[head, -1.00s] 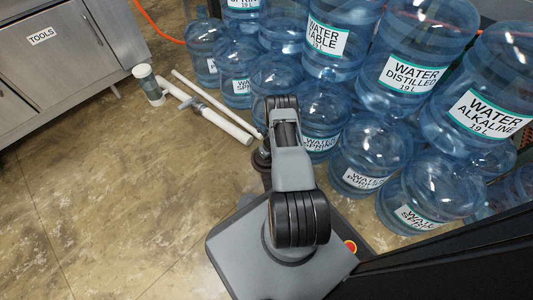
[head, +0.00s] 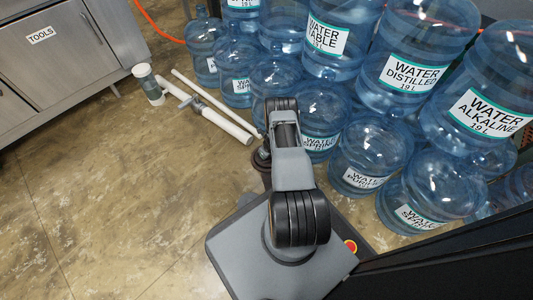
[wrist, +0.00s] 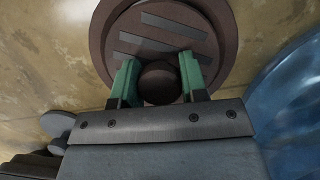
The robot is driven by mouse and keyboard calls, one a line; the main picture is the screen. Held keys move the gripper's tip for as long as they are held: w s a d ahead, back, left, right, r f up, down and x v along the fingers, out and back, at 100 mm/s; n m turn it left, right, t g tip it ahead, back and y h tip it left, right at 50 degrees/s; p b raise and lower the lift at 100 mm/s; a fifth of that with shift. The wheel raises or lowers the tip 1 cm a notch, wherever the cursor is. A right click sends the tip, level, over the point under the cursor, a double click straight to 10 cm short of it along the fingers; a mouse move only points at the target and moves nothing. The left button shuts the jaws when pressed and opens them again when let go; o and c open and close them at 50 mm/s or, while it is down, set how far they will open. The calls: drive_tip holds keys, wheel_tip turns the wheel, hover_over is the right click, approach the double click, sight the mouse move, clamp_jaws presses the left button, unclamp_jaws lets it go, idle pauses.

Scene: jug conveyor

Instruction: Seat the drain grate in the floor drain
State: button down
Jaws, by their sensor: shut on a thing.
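The drain grate (wrist: 190,42) is a round, rust-brown disc with dark slots and a round knob. It fills the top middle of the wrist view. My gripper (wrist: 158,76) has its two green fingers on either side of the knob and is shut on it. A darker brown rim curves around the slotted disc; I cannot tell whether it belongs to the grate or to the floor drain. In the head view my arm hides most of this area; a dark brown round edge shows beside it. Whether the grate sits in the drain or above it is not clear.
Blue water jugs (head: 369,150) stand stacked close to the right of my arm. A grey tools cabinet (head: 62,52) is at the upper left. The left floor (head: 110,190) is clear.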

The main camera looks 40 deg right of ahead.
drive_tip(key=shift+f, duration=0.6)
drive_tip(key=c, duration=0.6)
unclamp_jaws()
drive_tip(key=p+v, duration=0.8)
drive_tip(key=v, duration=0.5)
drive_tip(key=shift+s+r, duration=0.15)
drive_tip(key=shift+r, duration=0.25)
